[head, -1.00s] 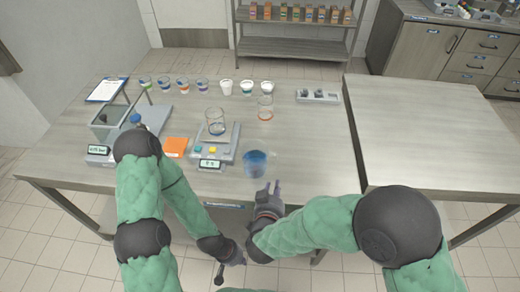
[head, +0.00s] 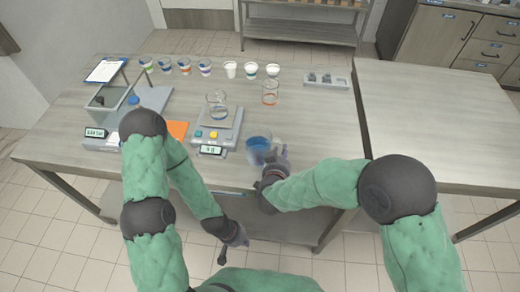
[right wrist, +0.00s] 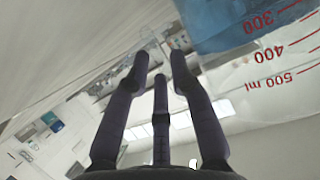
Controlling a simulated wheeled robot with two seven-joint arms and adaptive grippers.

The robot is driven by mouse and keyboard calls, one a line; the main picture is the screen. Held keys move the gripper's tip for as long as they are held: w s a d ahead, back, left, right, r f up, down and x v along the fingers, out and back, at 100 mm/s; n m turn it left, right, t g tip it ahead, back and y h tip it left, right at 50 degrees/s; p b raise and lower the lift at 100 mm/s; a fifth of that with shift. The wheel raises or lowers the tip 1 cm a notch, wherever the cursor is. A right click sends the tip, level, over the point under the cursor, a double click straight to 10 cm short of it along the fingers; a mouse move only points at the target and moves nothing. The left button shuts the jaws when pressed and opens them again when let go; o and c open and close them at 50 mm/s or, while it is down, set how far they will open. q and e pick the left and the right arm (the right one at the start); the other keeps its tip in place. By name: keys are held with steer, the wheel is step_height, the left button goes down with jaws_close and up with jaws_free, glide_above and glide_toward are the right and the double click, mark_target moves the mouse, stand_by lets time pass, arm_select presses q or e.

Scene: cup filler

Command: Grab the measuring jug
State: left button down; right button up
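The measuring jug (head: 258,144) is a clear vessel with blue content, near the front edge of the left table. In the right wrist view the jug (right wrist: 260,60) fills the upper right, with red marks up to 500 ml. My right gripper (head: 278,157) is beside the jug, just right of it and close to it in the head view. In the right wrist view its fingers (right wrist: 160,75) are apart with nothing between them, and the jug is outside them. My left gripper (head: 236,238) hangs in front of the table edge; its finger opening is unclear.
A scale (head: 217,130) with a glass beaker (head: 216,104) stands left of the jug. Another beaker (head: 270,93), a row of cups (head: 205,68) and a grey holder (head: 325,80) stand behind. The right table (head: 435,120) is bare.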

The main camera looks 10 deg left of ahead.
steer(key=x, duration=0.2)
steer(key=shift+w+f, duration=0.2)
jaws_close()
steer(key=shift+r, duration=0.15)
steer(key=shift+r, duration=0.2)
